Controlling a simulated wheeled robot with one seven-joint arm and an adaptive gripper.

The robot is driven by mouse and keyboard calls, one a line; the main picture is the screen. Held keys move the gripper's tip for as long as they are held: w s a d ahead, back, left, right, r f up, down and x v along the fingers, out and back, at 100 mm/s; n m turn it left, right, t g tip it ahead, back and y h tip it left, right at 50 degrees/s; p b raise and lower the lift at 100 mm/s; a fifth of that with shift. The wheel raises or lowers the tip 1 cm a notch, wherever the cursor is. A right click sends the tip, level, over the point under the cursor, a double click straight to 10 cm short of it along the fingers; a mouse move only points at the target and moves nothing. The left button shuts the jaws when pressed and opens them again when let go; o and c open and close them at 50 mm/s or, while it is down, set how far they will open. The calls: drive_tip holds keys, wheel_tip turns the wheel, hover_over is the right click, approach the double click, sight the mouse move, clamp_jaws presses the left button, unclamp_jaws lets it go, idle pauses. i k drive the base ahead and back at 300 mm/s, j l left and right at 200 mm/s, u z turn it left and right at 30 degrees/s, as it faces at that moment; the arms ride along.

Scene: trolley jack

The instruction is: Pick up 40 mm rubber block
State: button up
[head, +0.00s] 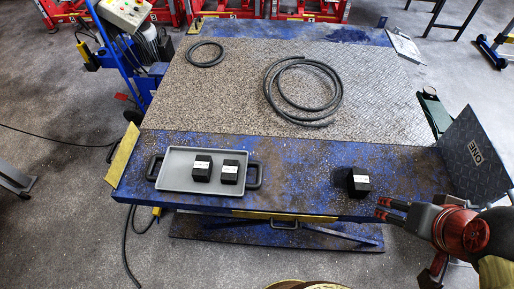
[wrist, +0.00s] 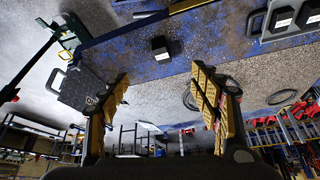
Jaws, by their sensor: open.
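Three black blocks with white labels show; the labels are too small to read, so I cannot tell which is the 40 mm rubber block. One block (head: 358,183) stands alone on the right part of the blue lift platform. Two others, a left block (head: 202,169) and a right block (head: 230,172), sit in a grey tray (head: 178,181). My gripper (head: 384,208) is low and to the right of the lone block, apart from it. In the wrist view my gripper (wrist: 160,82) has its fingers spread and empty, with the lone block (wrist: 160,49) beyond them.
A dark upright plate (head: 478,152) stands at the platform's right end, close to my arm. Coiled black hose (head: 333,101) and a smaller ring (head: 205,54) lie farther back. A blue trolley with a control box (head: 124,13) stands at left. The platform between tray and lone block is clear.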

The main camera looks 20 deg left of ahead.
sight(230, 168)
drive_tip(key=u, duration=1.6)
drive_tip(key=z, duration=1.05)
drive_tip(key=k+j+z, duration=0.15)
drive_tip(key=j+z, duration=0.2)
drive_tip(key=k+j+z, duration=0.3)
drive_tip(key=j, duration=0.25)
drive_tip(key=k+j+z, duration=0.2)
drive_tip(key=j+z, duration=0.15)
drive_tip(key=k+j, duration=0.1)
drive_tip(key=j, duration=0.15)
